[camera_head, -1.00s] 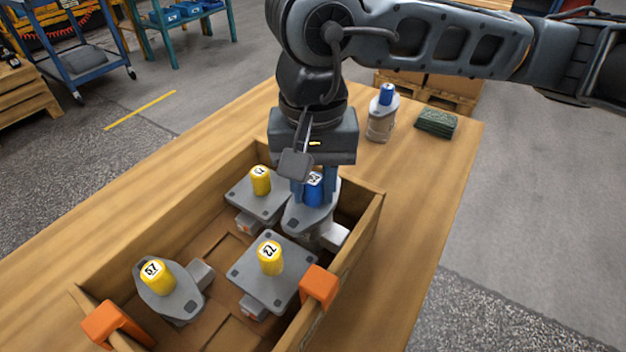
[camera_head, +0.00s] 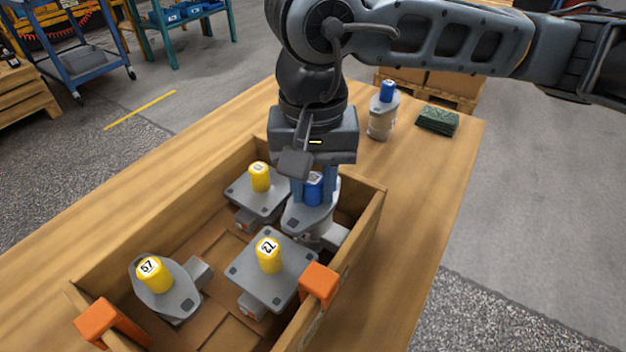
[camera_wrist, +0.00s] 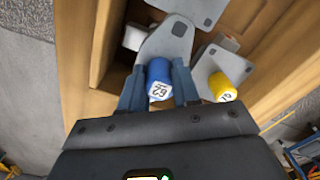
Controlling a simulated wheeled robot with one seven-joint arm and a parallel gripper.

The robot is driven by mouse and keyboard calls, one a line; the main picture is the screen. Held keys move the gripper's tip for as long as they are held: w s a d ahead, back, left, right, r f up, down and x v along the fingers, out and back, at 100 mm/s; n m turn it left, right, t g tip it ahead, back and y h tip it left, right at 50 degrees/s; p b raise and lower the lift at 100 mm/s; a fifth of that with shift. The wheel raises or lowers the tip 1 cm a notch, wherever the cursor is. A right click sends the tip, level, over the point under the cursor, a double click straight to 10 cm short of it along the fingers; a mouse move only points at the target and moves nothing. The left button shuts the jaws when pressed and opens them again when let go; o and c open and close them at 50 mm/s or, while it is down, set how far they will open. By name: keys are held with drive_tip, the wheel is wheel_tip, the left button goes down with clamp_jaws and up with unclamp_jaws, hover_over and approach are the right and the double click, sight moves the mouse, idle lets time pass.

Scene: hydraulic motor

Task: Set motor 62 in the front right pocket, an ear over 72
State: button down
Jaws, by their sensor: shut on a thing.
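My gripper (camera_head: 314,190) is shut on the blue shaft of motor 62 (camera_head: 313,216), with a finger on each side. The wrist view shows the label 62 on this blue shaft (camera_wrist: 159,82) between the fingers. Motor 62 is upright, with its grey flange in the crate's far right part and its pale port close to the right wall. Motor 72 (camera_head: 268,258), with a yellow shaft, sits directly nearer to the camera. One ear of motor 62 reaches toward its plate; I cannot tell whether they touch or overlap. Motor 62's underside is hidden.
The wooden crate (camera_head: 365,232) has orange corner pieces. Another yellow-shafted motor (camera_head: 258,180) sits left of my gripper, and motor 57 (camera_head: 153,276) sits at the near left.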

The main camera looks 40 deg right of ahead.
drive_tip(key=shift+f+b, duration=0.2)
drive_tip(key=shift+b, duration=0.15)
drive_tip(key=c, duration=0.7)
unclamp_jaws()
drive_tip(key=shift+c, duration=0.2)
drive_tip(key=shift+r+p, duration=0.3)
drive_tip(key=shift+r, duration=3.6)
